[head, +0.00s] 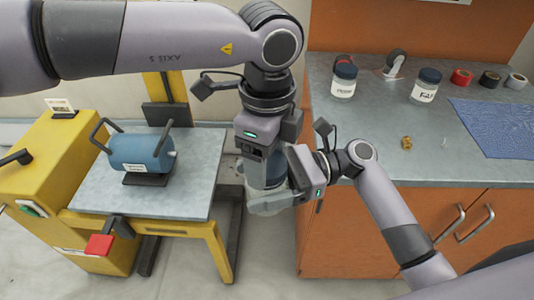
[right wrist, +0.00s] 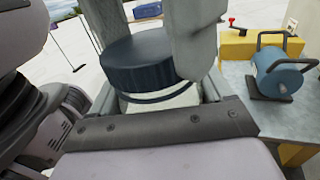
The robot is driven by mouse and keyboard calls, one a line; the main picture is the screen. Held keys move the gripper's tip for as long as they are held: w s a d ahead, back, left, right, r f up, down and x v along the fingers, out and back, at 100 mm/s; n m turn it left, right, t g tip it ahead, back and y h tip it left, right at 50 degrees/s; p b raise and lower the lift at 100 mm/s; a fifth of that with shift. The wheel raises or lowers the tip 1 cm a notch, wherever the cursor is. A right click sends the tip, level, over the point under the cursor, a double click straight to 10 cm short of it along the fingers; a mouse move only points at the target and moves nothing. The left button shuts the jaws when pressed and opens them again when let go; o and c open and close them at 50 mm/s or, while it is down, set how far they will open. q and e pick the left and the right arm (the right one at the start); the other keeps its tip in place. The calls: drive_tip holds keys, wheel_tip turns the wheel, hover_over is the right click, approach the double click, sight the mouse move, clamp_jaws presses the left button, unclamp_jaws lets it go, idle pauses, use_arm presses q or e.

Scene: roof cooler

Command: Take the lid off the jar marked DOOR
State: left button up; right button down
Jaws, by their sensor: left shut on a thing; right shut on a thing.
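A clear jar with a dark blue lid (right wrist: 138,62) is held in the air between my two grippers, in front of the counter. My left gripper (head: 262,165) comes from above, and its pale fingers stand on either side of the lid, shut on it. My right gripper (head: 268,203) comes from the right and is shut on the jar body (right wrist: 160,100), below the lid. A thin dark ring shows under the lid in the right wrist view; I cannot tell whether the lid is free of the jar. The held jar's label is hidden.
Two more dark-lidded jars, one on the left (head: 343,82) and one on the right (head: 426,86), stand on the grey counter (head: 375,150). Tape rolls (head: 490,79), a blue cloth (head: 500,125) and a small brass piece (head: 407,143) lie there. A blue cylinder (head: 143,153) sits on the yellow-framed lift table (head: 190,200).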

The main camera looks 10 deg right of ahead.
use_arm(q)
drive_tip(key=shift+r, duration=0.1)
drive_tip(key=shift+r, duration=1)
drive_tip(key=shift+r, duration=2)
